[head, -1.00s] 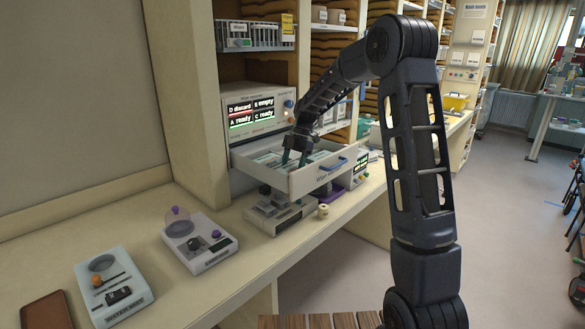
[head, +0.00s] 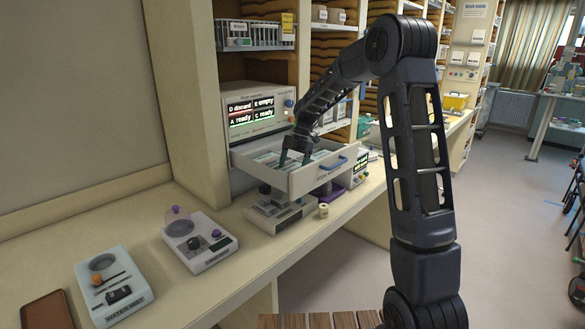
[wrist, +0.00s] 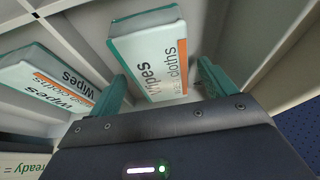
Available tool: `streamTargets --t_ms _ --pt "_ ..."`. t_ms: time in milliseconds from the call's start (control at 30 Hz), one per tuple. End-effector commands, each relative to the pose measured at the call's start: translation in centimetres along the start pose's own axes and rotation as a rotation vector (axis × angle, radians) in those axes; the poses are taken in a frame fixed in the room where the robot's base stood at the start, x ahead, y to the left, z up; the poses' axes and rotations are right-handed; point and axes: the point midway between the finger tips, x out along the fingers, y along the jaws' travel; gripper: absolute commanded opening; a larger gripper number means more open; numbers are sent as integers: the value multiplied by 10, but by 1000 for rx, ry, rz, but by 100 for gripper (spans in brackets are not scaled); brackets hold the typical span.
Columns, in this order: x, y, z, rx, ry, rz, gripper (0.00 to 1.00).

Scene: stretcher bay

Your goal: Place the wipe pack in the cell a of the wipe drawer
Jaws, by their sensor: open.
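The wipe drawer (head: 318,178) is pulled out from the dispenser housing. My gripper (head: 294,160) reaches down into it with its green fingers. In the wrist view, a white and green wipe pack (wrist: 157,58) with an orange stripe lies between my open fingers (wrist: 165,88), with a gap on the right side; I cannot tell whether the left finger touches it. A second wipe pack (wrist: 45,82) lies to the left, beyond a pale divider (wrist: 75,48).
The housing's display (head: 252,109) reads D discard, E empty, A ready, C ready. A water unit (head: 114,285) and another small device (head: 199,243) stand on the counter at left. A small roll (head: 323,211) stands below the drawer. The floor at right is mostly clear.

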Motion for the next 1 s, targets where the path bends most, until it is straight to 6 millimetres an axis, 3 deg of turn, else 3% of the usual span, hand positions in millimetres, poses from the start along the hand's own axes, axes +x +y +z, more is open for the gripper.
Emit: streamTargets --t_ms 600,1000 --pt "-103 0 1 0 -1 2 83" --pt "-120 -6 -2 29 -10 4 83"
